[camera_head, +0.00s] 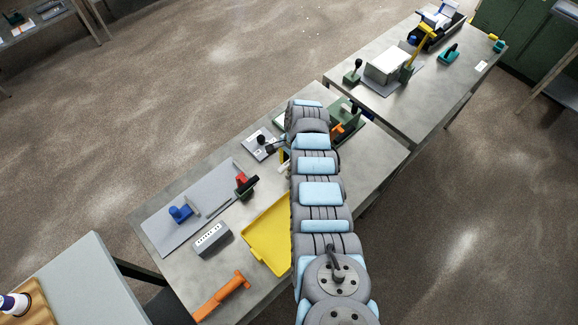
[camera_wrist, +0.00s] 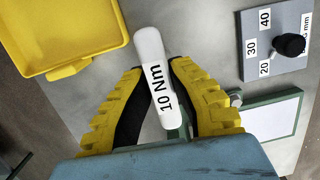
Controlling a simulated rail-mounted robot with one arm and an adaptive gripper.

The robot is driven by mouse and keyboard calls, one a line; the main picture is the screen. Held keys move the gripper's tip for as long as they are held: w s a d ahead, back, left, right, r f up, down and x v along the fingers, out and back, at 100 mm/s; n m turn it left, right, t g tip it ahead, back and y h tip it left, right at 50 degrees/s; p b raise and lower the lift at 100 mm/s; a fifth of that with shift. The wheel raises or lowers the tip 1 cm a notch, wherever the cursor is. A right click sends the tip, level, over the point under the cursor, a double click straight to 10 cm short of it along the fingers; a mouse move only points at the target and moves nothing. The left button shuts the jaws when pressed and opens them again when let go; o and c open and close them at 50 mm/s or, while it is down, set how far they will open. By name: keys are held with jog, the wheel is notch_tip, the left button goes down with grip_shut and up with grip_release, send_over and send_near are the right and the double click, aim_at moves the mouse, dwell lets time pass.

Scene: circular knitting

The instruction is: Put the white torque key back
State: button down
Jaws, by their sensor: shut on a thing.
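The white torque key (camera_wrist: 150,50), marked "10 Nm", shows in the wrist view between the yellow and black fingers of my gripper (camera_wrist: 158,72). My gripper is shut on the key. In the head view my arm covers most of the gripper, and I cannot make out the key clearly there.
The yellow tray (camera_wrist: 112,30) lies left of the key in the wrist view. A grey plate (camera_wrist: 255,68) with a black knob and a green-framed white panel (camera_wrist: 270,115) are at right. In the head view, a grey slotted block (camera_head: 210,240) and an orange tool (camera_head: 222,297) stand on the bench.

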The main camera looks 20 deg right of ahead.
jog(key=shift+s+f+b, duration=0.1)
jog(key=shift+f+b, duration=0.3)
jog(key=shift+f, duration=0.8)
jog(key=c, duration=1.1)
grip_release()
jog(key=shift+f, duration=0.1)
jog(key=shift+d+r+p, duration=0.15)
jog(key=shift+r+p, duration=0.2)
jog(key=shift+r, duration=0.55)
jog(key=shift+d+r+p, duration=0.15)
jog(key=shift+r+p, duration=0.2)
jog(key=shift+r, duration=0.55)
jog(key=shift+w+d+r+b, duration=0.15)
jog(key=shift+d+r, duration=0.1)
jog(key=shift+r, duration=1.2)
jog(key=shift+d+r+b, duration=0.2)
jog(key=shift+d+r, duration=0.05)
jog(key=shift+r, duration=1.15)
jog(key=shift+w+d+r+b, duration=0.15)
jog(key=shift+d+r, duration=0.1)
jog(key=shift+r, duration=1.2)
jog(key=shift+s, duration=0.1)
